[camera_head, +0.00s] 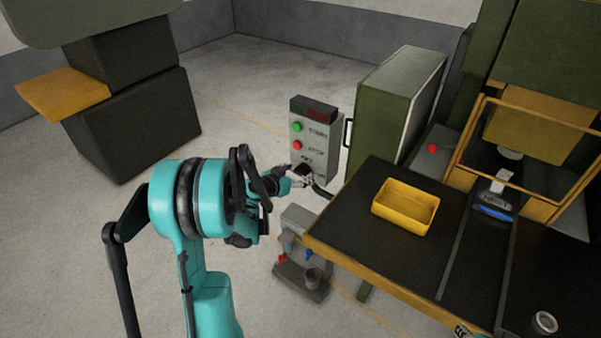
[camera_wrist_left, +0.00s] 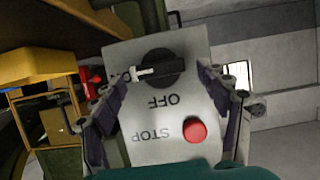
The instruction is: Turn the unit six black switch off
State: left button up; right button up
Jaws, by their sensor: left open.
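The grey control panel (camera_head: 322,150) stands upright with a dark display on top, a green button (camera_head: 297,126) and a red button (camera_head: 297,145). The black switch (camera_head: 303,168) is low on its face, partly hidden by my left gripper (camera_head: 300,178). In the left wrist view the panel appears upside down. The black switch (camera_wrist_left: 165,68) has a white pointer directed left, toward a partly covered label; the OFF label is below it in the picture. My left gripper (camera_wrist_left: 165,75) is open, its fingers apart on either side of the switch. I cannot tell whether they touch it.
The red stop button (camera_wrist_left: 195,130) is close to one finger. A green cabinet (camera_head: 385,105) stands right of the panel. A dark table with a yellow bin (camera_head: 405,206) is at right. A small grey machine (camera_head: 303,265) stands below the gripper. Open floor lies to the left.

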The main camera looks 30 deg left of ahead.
pick_arm(q)
jog(key=shift+w+f, duration=0.1)
jog(key=shift+w, duration=0.25)
jog(key=c, duration=1.2)
jog(key=shift+o, duration=0.2)
